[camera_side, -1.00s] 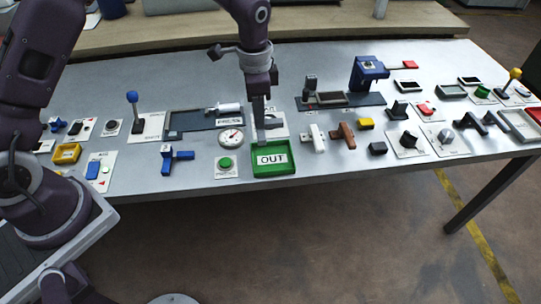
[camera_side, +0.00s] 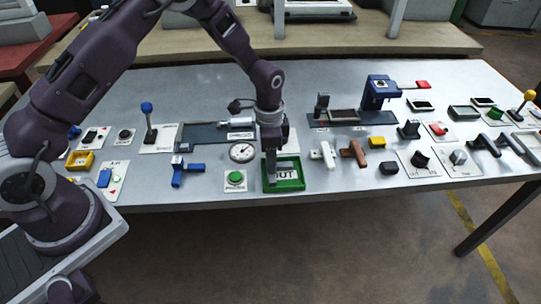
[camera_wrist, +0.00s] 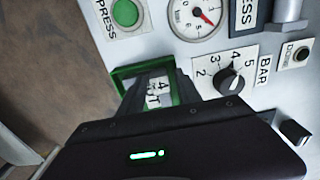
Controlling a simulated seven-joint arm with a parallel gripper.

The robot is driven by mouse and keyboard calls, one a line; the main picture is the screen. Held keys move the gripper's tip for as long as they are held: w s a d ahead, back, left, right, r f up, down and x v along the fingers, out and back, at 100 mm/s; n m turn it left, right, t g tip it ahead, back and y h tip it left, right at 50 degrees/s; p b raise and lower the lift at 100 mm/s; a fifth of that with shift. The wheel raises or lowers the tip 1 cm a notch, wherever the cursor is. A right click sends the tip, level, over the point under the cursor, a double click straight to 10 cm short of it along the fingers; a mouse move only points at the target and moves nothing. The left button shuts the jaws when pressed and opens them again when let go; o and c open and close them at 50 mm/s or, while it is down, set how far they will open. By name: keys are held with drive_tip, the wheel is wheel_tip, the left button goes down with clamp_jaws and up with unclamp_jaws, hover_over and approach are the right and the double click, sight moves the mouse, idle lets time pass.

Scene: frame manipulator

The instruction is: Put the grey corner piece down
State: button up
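In the side view my gripper (camera_side: 270,180) points down over the green OUT tray (camera_side: 301,184), in front of its left part. In the wrist view the dark fingers (camera_wrist: 155,92) reach toward the same green tray (camera_wrist: 122,72), and part of its white label shows between them. I cannot make out the grey corner piece apart from the dark fingers and the shadow in the tray. Whether the fingers hold it is not clear.
A dial gauge (camera_side: 242,152) is behind. White (camera_side: 327,155) and brown (camera_side: 354,152) parts lie to the right. The table's front edge is close.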

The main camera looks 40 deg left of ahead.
drive_tip(key=s+a+r+n+t, duration=0.1)
drive_tip(key=s+r, duration=0.1)
drive_tip(key=r, duration=0.9)
drive_tip(key=s+a+r+n, duration=0.1)
drive_tip(key=s+r, duration=0.1)
drive_tip(key=r, duration=0.8)
drive_tip(key=s+a+r+n+t, duration=0.1)
drive_tip(key=s+r+n+t, duration=0.15)
drive_tip(key=s+r, duration=0.7)
drive_tip(key=s+a+n+t, duration=0.1)
drive_tip(key=s+n, duration=0.3)
drive_tip(key=s, duration=1.1)
drive_tip(key=shift+s+a+t, duration=0.15)
drive_tip(key=shift+a+t, duration=0.2)
drive_tip(key=shift+t, duration=0.1)
drive_tip(key=shift+n, duration=0.25)
